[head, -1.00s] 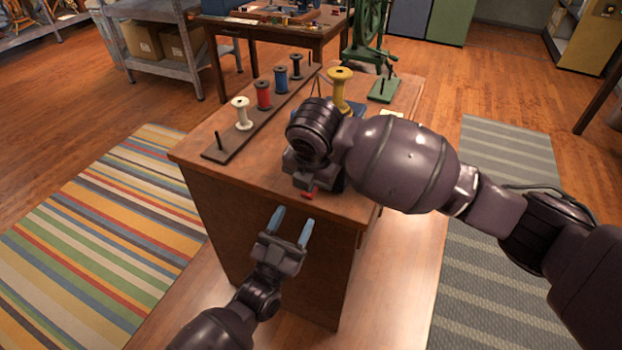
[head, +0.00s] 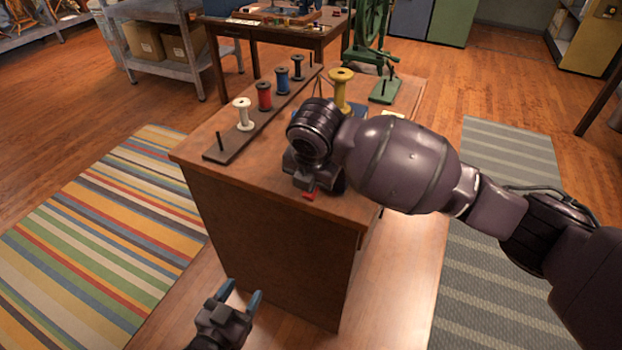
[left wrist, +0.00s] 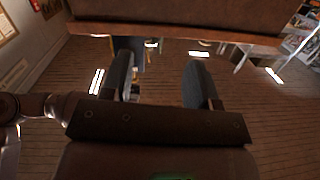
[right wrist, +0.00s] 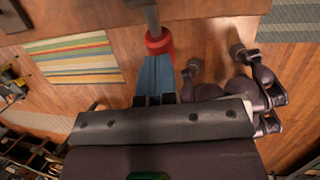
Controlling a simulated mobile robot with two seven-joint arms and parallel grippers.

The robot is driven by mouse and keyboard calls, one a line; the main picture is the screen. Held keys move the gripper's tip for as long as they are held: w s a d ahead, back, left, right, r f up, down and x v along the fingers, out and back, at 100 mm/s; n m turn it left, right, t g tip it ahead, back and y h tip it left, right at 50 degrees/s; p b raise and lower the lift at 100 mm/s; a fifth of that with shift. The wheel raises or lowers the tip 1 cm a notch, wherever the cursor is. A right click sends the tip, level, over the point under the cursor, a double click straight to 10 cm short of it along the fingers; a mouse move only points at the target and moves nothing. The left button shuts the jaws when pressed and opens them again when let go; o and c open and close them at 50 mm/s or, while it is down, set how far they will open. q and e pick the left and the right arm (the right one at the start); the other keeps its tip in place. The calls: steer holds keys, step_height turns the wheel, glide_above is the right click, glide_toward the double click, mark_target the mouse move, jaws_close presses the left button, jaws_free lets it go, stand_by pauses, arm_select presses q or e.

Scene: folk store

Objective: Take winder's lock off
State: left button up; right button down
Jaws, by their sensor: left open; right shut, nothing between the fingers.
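A red ring-shaped piece, which looks like the winder's lock (right wrist: 158,42), sits around a grey rod (right wrist: 151,14) in the right wrist view. It also shows as a small red spot (head: 309,196) over the table's near edge in the head view. My right gripper (right wrist: 155,70) is shut and empty, its blue fingertips right at the red ring; I cannot tell whether they touch it. My right arm hides most of the winder in the head view; a blue part (head: 356,109) shows behind it. My left gripper (head: 241,293) is open and empty, low in front of the table.
The wooden table (head: 235,165) bears a rack (head: 219,154) with white, red, blue and dark spools. A yellow spool (head: 341,92) stands behind my right arm. A green machine (head: 384,90) is at the back. A striped rug (head: 110,240) lies left.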

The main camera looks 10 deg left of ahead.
steer(key=shift+r+t+p, duration=0.2)
steer(key=shift+t+p, duration=0.1)
steer(key=shift+p, duration=0.5)
steer(key=shift+f, duration=0.35)
arm_select(q)
steer(key=s+a+f+n+g+y, duration=0.2)
steer(key=s+a+g+y, duration=0.2)
steer(key=s+a, duration=0.5)
steer(key=s+g, duration=0.1)
steer(key=s, duration=0.2)
steer(key=shift+f+g, duration=0.2)
steer(key=shift+g, duration=0.1)
arm_select(e)
steer(key=shift+r, duration=0.1)
